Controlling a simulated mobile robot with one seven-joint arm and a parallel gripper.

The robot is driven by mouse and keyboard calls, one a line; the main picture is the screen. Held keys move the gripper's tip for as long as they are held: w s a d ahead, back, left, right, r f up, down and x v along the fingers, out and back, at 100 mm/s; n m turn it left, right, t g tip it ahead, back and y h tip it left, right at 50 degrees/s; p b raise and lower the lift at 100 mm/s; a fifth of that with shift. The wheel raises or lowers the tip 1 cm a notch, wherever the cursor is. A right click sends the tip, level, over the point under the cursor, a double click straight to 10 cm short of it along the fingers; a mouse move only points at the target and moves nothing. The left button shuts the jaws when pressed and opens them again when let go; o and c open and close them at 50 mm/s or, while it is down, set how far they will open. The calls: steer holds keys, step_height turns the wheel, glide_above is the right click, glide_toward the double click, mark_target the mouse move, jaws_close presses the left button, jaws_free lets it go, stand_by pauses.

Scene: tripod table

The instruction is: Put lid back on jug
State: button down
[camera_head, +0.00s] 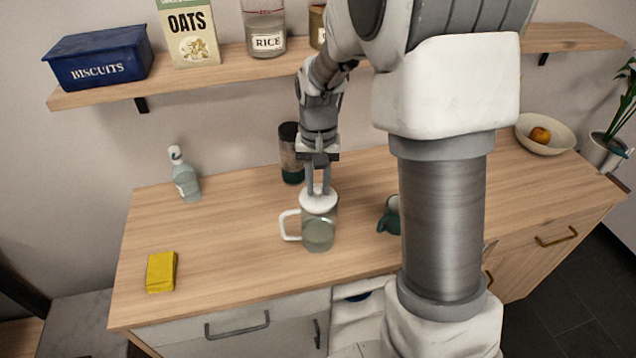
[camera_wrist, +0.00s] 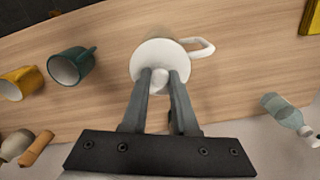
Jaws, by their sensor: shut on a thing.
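The jug (camera_head: 318,235) is a clear glass vessel with a white handle, standing upright on the wooden counter. The white round lid (camera_head: 318,202) is at the jug's mouth. In the wrist view the lid (camera_wrist: 150,62) covers the jug's top, and the jug's handle (camera_wrist: 203,48) sticks out to the right. My gripper (camera_head: 318,190) is above the jug, pointing down, with its fingers shut on the lid's knob. It also shows in the wrist view (camera_wrist: 163,78). I cannot tell whether the lid is fully seated on the rim or slightly above it.
A dark canister (camera_head: 291,155) stands just behind the jug. A spray bottle (camera_head: 184,175) and yellow sponge (camera_head: 161,272) are left. The counter's front left is mostly clear.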

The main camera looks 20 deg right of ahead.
stand_by(0.3)
steer(key=shift+c, duration=0.6)
jaws_free()
steer(key=shift+r+p, duration=2.7)
steer(key=shift+r, duration=0.8)
jaws_close()
